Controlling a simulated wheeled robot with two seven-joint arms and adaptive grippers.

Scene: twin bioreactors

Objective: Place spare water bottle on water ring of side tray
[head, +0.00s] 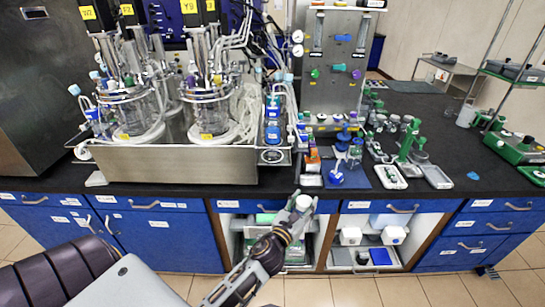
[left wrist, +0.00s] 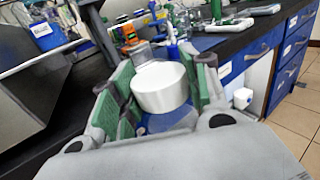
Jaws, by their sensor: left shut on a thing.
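My left gripper (head: 301,205) is shut on a bottle with a white cap (head: 304,201), in front of the bench's front edge. In the left wrist view the white cap (left wrist: 160,87) sits between the green finger pads, with a blue part of the bottle (left wrist: 172,121) below it; the rest of the bottle is hidden. A narrow metal side tray (head: 272,156) stands on the bench at the right end of the bioreactor tray, behind and left of the gripper. Blue-labelled bottles (head: 272,131) stand in it. I cannot make out an empty ring there. My right gripper is not in view.
Twin glass bioreactors stand in a large steel tray (head: 175,166). Right of the side tray, an orange-labelled bottle (head: 313,160) and a blue mat (head: 346,177) with small items crowd the black bench (head: 450,160). Open cupboards (head: 372,246) lie below the bench front.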

